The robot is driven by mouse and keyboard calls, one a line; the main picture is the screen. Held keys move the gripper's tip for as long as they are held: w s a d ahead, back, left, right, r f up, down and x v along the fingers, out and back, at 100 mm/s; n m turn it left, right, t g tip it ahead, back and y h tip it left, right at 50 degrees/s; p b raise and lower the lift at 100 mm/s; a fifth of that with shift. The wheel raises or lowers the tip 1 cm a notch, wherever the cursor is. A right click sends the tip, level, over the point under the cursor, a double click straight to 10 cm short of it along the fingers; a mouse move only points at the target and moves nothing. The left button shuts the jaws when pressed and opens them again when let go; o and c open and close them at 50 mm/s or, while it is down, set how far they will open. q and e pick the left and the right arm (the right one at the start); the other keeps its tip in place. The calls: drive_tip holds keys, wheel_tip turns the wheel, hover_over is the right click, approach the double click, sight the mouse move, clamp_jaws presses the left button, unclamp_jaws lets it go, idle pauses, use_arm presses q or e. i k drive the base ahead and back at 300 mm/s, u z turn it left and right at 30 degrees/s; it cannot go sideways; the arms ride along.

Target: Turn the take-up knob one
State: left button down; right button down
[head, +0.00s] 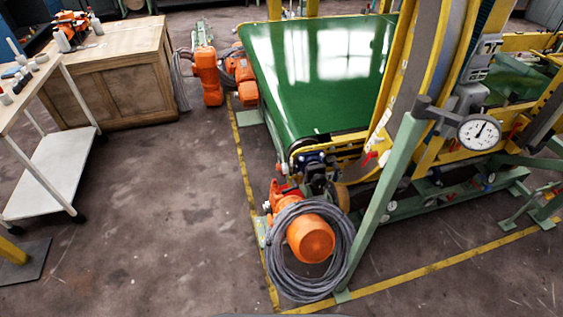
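I cannot make out which part is the take-up knob. The machine has a green belt (312,75) in a yellow frame (388,85). A white round dial gauge (479,132) is mounted on its right side, with a dark grey cylindrical part (423,104) beside it at the top of a pale green post (385,195). Small red parts (369,159) sit on the frame near the belt's front right corner. A dark blue and black mechanism (315,165) is at the belt's front end. Neither of my grippers shows.
An orange motor (310,240) with a coiled grey cable (283,270) stands on the floor in front. A wooden cabinet (120,85) and a white cart (55,165) are at left. Yellow floor lines (245,170) border the machine; the floor left of them is clear.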

sight(285, 168)
drive_tip(key=u, duration=1.2)
drive_tip(key=i, duration=3.45)
drive_tip(key=z, duration=2.4)
